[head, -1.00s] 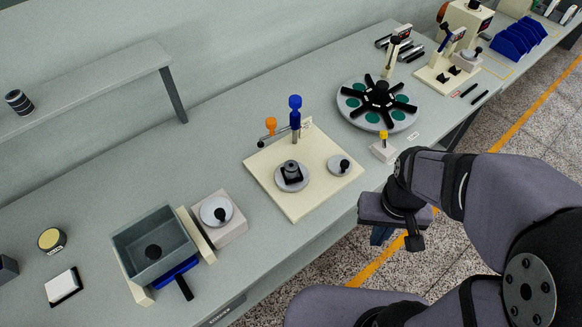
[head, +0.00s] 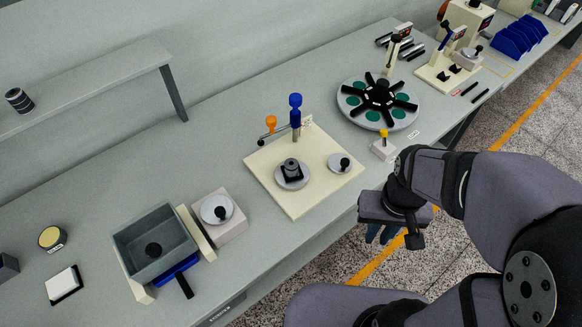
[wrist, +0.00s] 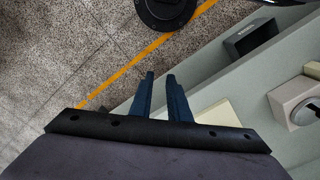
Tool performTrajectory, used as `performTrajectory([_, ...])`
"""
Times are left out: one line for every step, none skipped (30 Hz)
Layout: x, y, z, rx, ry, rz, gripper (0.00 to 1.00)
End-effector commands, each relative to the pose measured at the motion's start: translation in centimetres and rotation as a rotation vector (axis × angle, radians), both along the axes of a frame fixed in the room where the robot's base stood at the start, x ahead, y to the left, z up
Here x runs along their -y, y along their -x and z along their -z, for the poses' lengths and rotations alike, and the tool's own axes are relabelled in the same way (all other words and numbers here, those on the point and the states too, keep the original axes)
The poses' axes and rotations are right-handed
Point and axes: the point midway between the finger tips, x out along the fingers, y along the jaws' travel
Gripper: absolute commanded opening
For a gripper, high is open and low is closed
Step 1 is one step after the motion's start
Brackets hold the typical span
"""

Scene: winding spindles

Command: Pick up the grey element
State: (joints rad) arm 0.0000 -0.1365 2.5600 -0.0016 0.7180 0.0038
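A small dark grey ring-shaped element (head: 291,165) sits upright in a black holder on a round grey disc, on a cream base plate (head: 298,207). Other grey parts are in view, so I cannot be sure this is the one named. My gripper (head: 380,235) hangs over the floor past the bench's front edge, right of and below the base plate in the head view. In the wrist view my gripper (wrist: 160,75) shows two blue fingers with a gap and nothing between them. The element cannot be made out in the wrist view.
A blue-handled post (head: 295,115) and an orange knob (head: 271,123) stand at the plate's back. A grey bin (head: 125,243) and a cream block with a disc (head: 232,229) are to the left. A turntable (head: 345,103) and small yellow-topped block (head: 383,150) are to the right.

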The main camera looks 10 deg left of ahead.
Motion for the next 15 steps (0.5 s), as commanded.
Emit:
performTrajectory([0.00,0.00,0.00,0.000,0.000,0.000,0.29])
performTrajectory([0.00,0.00,0.00,0.000,0.000,0.000,0.36])
performTrajectory([0.00,0.00,0.00,0.000,0.000,0.000,0.45])
performTrajectory([0.00,0.00,0.00,0.000,0.000,0.000,0.51])
performTrajectory([0.00,0.00,0.00,0.000,0.000,0.000,0.51])
performTrajectory([0.00,0.00,0.00,0.000,0.000,0.000,0.51])
performTrajectory([0.00,0.00,0.00,0.000,0.000,0.000,0.51])
performTrajectory([0.00,0.00,0.00,0.000,0.000,0.000,0.51])
performTrajectory([0.00,0.00,0.00,0.000,0.000,0.000,0.51])
performTrajectory([0.00,0.00,0.00,0.000,0.000,0.000,0.51])
performTrajectory([0.00,0.00,0.00,0.000,0.000,0.000,0.51])
performTrajectory([-0.03,-0.03,0.03,0.001,-0.001,-0.001,0.51])
performTrajectory([-0.12,-0.12,0.08,0.004,-0.002,-0.002,0.51])
performTrajectory([-0.28,-0.28,0.17,0.009,-0.006,-0.004,0.51])
performTrajectory([-0.64,-0.63,0.35,0.020,-0.013,-0.009,0.51])
